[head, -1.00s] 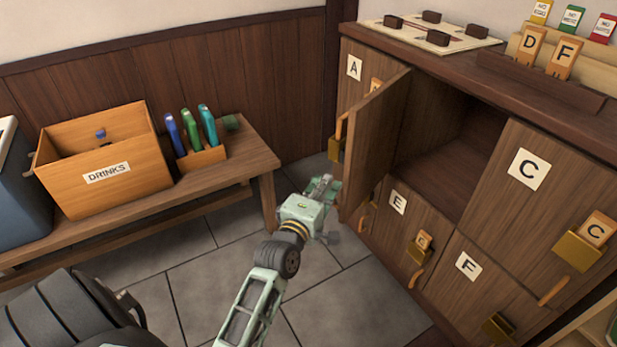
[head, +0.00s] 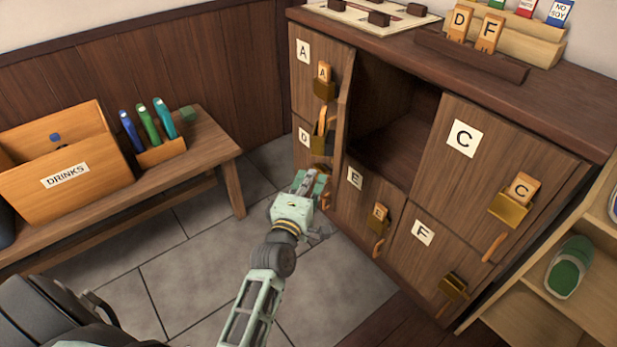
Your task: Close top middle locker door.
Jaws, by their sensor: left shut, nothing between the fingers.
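The top middle locker door (head: 343,115) stands open at the left side of its dark compartment (head: 398,110). I see it almost edge-on. My left gripper (head: 312,182) is shut and empty, low beside the bottom of the open door and in front of the D locker. I cannot tell whether its fingers touch the door. My right gripper is not in view.
A bench (head: 200,150) with a drinks box (head: 60,185) stands left. A shelf (head: 515,310) with a green shoe (head: 568,268) is right.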

